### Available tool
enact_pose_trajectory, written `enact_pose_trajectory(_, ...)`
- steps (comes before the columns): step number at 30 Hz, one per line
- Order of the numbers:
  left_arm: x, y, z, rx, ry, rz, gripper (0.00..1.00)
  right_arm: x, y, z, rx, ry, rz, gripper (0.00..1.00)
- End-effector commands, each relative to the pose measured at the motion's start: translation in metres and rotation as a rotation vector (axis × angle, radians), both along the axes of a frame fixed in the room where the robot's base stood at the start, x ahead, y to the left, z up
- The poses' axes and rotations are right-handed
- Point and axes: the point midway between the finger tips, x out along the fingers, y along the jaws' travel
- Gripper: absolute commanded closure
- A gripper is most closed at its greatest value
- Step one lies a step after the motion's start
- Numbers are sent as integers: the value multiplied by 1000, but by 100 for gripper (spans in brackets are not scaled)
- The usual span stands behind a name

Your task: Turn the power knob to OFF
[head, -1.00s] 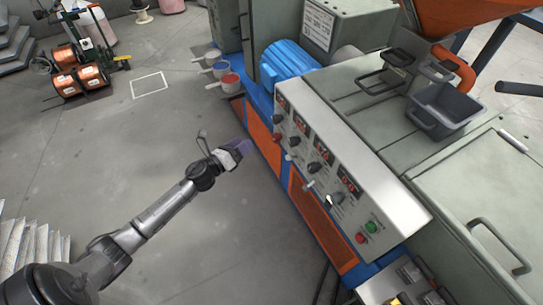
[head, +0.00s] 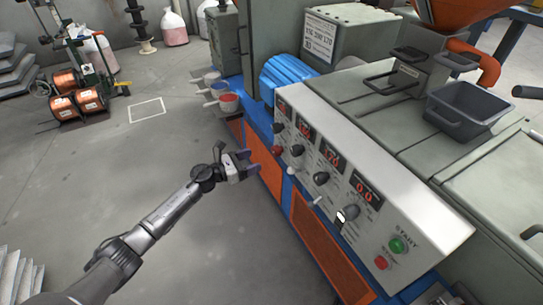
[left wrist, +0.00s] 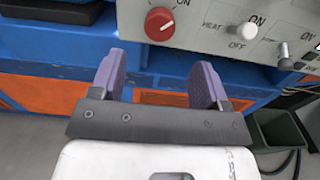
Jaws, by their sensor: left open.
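The red power knob (head: 277,150) sits on the sloped grey control panel (head: 402,207), towards its far end. In the left wrist view the red knob (left wrist: 159,23) shows at the top, with an ON label to its upper right; I cannot clearly tell which way it is set. My left gripper (head: 251,162) is open and empty, a little left of the panel and apart from the knob. In the left wrist view its purple fingers (left wrist: 158,75) are spread, with the knob beyond their tips. My right gripper is not in view.
Black knobs (head: 321,178), a grey lever (left wrist: 246,31) marked ON and OFF, and green START (head: 397,245) and red (head: 381,263) buttons share the panel. Orange and blue machine panels lie below. Small buckets (head: 228,101) stand at the machine's far end.

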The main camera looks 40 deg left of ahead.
Motion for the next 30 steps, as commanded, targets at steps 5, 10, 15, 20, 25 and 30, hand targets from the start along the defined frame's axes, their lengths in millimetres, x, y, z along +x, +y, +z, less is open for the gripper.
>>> enact_pose_trajectory(5,31,-13,-1,-2,-2,0,31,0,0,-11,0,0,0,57)
enact_pose_trajectory(10,54,-22,-1,-3,-1,1,31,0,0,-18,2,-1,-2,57)
enact_pose_trajectory(15,68,-28,-1,-2,0,1,31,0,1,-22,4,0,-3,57)
enact_pose_trajectory(20,75,-31,-1,-2,1,1,31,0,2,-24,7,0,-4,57)
enact_pose_trajectory(25,76,-32,0,-2,1,1,31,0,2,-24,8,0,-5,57)
enact_pose_trajectory(30,76,-32,0,-2,1,1,31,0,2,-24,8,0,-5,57)
